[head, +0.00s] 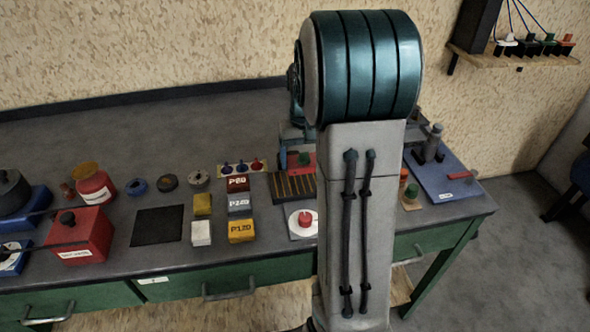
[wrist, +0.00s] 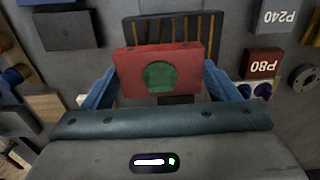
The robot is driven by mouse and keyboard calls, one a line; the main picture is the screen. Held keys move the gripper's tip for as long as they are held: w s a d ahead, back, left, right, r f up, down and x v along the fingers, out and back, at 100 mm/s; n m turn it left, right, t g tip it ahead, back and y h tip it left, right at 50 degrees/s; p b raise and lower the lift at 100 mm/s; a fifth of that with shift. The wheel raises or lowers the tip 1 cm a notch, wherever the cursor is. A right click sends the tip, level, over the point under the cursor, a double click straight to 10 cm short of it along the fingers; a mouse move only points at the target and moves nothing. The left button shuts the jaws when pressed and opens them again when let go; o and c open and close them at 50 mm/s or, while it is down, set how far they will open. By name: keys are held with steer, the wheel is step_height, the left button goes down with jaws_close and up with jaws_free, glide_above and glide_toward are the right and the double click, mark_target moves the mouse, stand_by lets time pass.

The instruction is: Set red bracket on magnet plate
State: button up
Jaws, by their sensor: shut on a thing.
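The red bracket (wrist: 131,77), a red block with a round green piece on its face, sits between the blue fingers of my gripper (wrist: 160,76) in the wrist view. My gripper is shut on it. The magnet plate (wrist: 215,27), dark with tan stripes, lies just beyond the bracket, which covers its near part. In the head view the bracket (head: 293,159) shows beside my arm, at the far edge of the striped plate (head: 293,187). My arm hides the right side of both. I cannot tell whether the bracket touches the plate.
P80 (head: 237,184), P240 (head: 240,203) and P120 (head: 241,230) blocks stand left of the plate. A white disc with a red knob (head: 305,219) is in front. A blue base with a grey post (head: 446,186) stands right. The back-left bench top is clear.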

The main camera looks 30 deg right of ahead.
mark_target(296, 182)
steer(key=shift+w+a+f, duration=0.25)
steer(key=shift+a+f, duration=0.05)
steer(key=shift+a, duration=0.15)
steer(key=shift+w+a+f, duration=0.25)
steer(key=shift+a, duration=0.15)
steer(key=shift+a+f, duration=0.1)
steer(key=shift+f, duration=2)
steer(key=shift+f, duration=0.2)
steer(key=o, duration=1.1)
steer(key=shift+c, duration=0.2)
steer(key=shift+r, duration=0.15)
